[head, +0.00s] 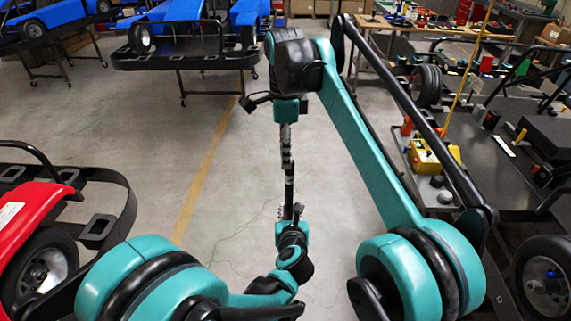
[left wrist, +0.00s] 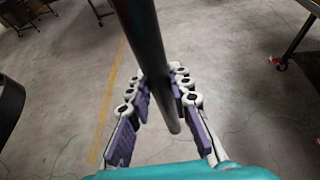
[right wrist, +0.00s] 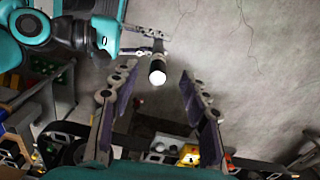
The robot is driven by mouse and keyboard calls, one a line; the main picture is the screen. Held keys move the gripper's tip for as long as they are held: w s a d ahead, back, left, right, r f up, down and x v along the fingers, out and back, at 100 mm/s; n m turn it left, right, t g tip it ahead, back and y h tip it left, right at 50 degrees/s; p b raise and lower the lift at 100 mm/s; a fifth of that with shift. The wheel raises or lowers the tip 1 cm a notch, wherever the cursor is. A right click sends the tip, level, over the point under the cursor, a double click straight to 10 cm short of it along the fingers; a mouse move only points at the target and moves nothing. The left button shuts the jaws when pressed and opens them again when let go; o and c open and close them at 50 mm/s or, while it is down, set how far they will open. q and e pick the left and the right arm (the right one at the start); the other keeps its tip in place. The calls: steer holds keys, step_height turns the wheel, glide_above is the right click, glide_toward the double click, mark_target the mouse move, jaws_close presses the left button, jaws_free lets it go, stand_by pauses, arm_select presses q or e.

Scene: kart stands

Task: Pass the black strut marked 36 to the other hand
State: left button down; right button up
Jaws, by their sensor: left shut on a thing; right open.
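The black strut (head: 289,187) stands roughly upright in the head view between my two grippers. My left gripper (head: 290,212) is shut on it from below. In the left wrist view the strut (left wrist: 146,45) runs between the purple finger pads and on past the fingertips. My right gripper (head: 286,150) is above, its fingers pointing down at the strut. In the right wrist view the right gripper (right wrist: 157,76) is open, and the strut's pale end (right wrist: 159,78) shows between its fingertips, apart from both fingers. The 36 mark cannot be read.
A red kart (head: 35,225) on a stand is at the left. A dark workbench (head: 478,190) with a yellow box (head: 433,157) and tools is at the right. Blue karts (head: 190,25) on stands are at the back. The floor around the grippers is clear.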

mark_target(286, 183)
step_height(286, 183, down, 11)
steer(key=shift+f, duration=0.1)
stand_by(0.3)
jaws_close()
arm_select(q)
steer(key=c, duration=1.3)
jaws_free()
steer(key=shift+s, duration=0.1)
